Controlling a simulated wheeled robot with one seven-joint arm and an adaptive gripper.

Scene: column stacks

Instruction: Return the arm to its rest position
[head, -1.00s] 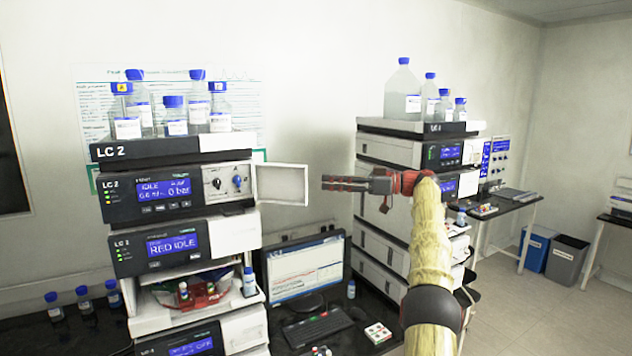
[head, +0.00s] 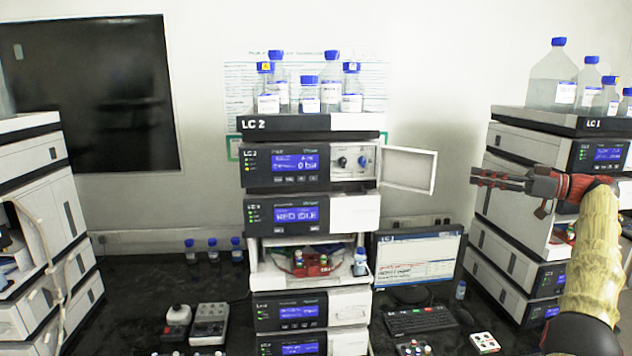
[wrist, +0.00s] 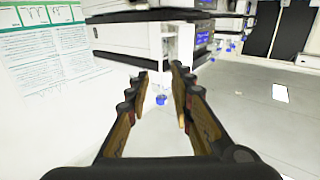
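My gripper (head: 474,178) is at the end of my yellow-sleeved arm (head: 592,260), which reaches up from the lower right in the head view. Its dark fingers point left, level and in the air, in front of the LC 1 stack (head: 515,180) and right of the open white door (head: 409,171) of the LC 2 stack. In the wrist view the two fingers (wrist: 160,84) stand apart with nothing held between them. A blue-capped bottle (wrist: 162,99) shows in the gap, farther off.
The LC 2 stack (head: 262,124) stands in the middle with bottles on top. Its door sticks out towards my gripper. A monitor (head: 415,262), keyboard (head: 421,320) and small vial tray (head: 484,342) are below on the dark bench. Another stack (head: 30,190) stands at the left.

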